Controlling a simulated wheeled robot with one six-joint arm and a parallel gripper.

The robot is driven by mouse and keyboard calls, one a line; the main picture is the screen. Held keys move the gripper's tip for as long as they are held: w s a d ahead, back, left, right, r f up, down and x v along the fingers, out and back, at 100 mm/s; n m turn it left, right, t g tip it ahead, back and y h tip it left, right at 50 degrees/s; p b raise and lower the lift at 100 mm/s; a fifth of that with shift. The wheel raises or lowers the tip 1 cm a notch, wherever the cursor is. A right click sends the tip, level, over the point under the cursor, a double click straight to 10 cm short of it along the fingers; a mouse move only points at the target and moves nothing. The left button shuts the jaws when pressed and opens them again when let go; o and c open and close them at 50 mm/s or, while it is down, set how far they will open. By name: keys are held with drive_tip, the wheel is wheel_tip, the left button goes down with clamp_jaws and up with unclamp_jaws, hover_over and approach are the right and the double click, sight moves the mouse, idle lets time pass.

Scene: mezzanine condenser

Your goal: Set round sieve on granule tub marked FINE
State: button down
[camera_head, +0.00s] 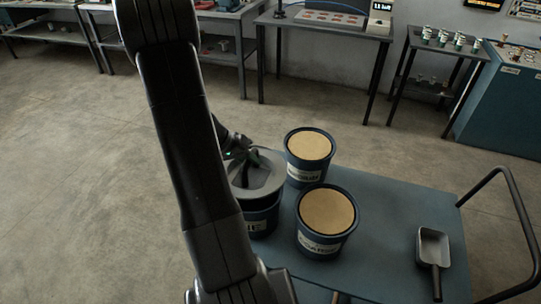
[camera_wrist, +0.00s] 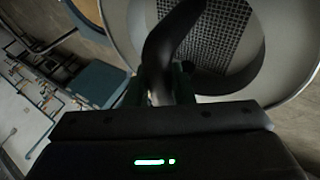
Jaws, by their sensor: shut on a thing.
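The round sieve (camera_head: 276,184) is a grey ring with a sloping inner wall, over the left blue tub (camera_head: 264,222) in the head view. That tub's label is partly hidden by my arm; only its last letters, "NE", show. The sieve looks level and roughly centred on the tub; I cannot tell if it rests on the rim or hovers just above. My gripper (camera_head: 238,152) is at the sieve's far left side. In the wrist view the sieve's mesh (camera_wrist: 222,30) shows, and my gripper (camera_wrist: 160,95) is shut on its dark curved handle (camera_wrist: 165,50).
Two more blue tubs of tan granules, one behind (camera_head: 309,146) and one at front right (camera_head: 327,211), stand close to the sieve on the blue cart (camera_head: 400,205). A scoop (camera_head: 433,250) lies at the cart's right, near a bent handrail (camera_head: 500,172). The cart between is clear.

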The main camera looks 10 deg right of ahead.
sight(254, 178)
drive_tip(key=shift+d, duration=0.25)
drive_tip(key=shift+f, duration=0.25)
drive_tip(key=shift+f+b, duration=1.1)
drive_tip(key=shift+f, duration=2.05)
drive_tip(key=shift+f+b, duration=0.6)
drive_tip(key=shift+b, duration=0.3)
drive_tip(key=c, duration=1.2)
unclamp_jaws()
drive_tip(key=b+v, duration=0.1)
drive_tip(key=v, duration=1.2)
drive_tip(key=shift+a+r, duration=0.3)
